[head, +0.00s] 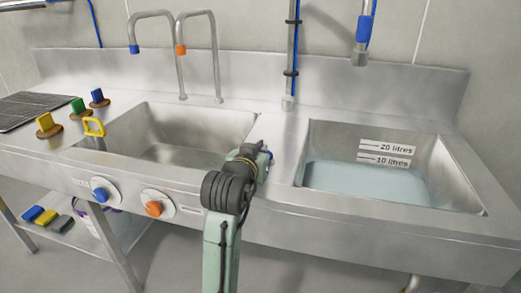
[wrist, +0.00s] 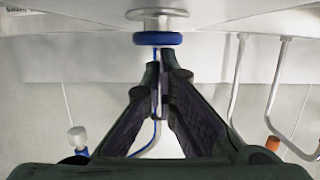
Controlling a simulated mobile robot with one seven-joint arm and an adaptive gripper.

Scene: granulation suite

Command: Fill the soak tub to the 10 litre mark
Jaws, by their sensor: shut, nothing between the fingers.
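The right basin (head: 455,180) has "20 litres" and "10 litres" marks (head: 388,160) on its back wall. I take it to be the soak tub. Pale blue water (head: 350,182) covers its floor, its surface close to the 10 litre mark; exactly above or below I cannot tell. No stream shows falling into it. My gripper (head: 267,157) is over the steel divider between the two basins. In the wrist view its fingers (wrist: 160,75) are shut and empty, close to a steel fitting with a blue ring (wrist: 158,39). I cannot tell whether they touch it.
The left basin (head: 180,155) looks empty, with a blue-tipped tap (head: 135,48) and an orange-tipped tap (head: 180,49) above it. Blue (head: 100,192) and orange (head: 153,207) knobs are on the front. A spray head (head: 359,57) hangs above the right basin.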

